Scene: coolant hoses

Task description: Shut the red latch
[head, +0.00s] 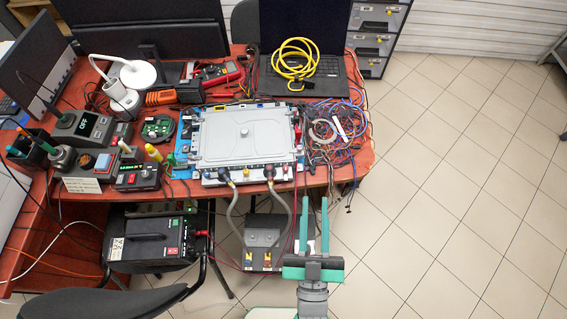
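A flat grey box (245,133) lies on the red-brown table. Small red parts (298,134) show at its right edge. Two grey hoses (286,203) run from dark fittings (269,173) on the box's front edge down to a dark grey unit (266,232) below the table edge. That unit has a small yellow part and a small red part (267,262) on its front. The parts are too small to tell which is the red latch or how it stands. My gripper (314,201), with green fingers, is open and empty, right of the dark unit and apart from it.
Tangled wires (335,138) hang over the table's right end, close above my gripper. A black power supply (150,240) stands left, beside a dark chair (105,303). A laptop (305,50) with a yellow cable sits behind. The tiled floor (450,200) at right is clear.

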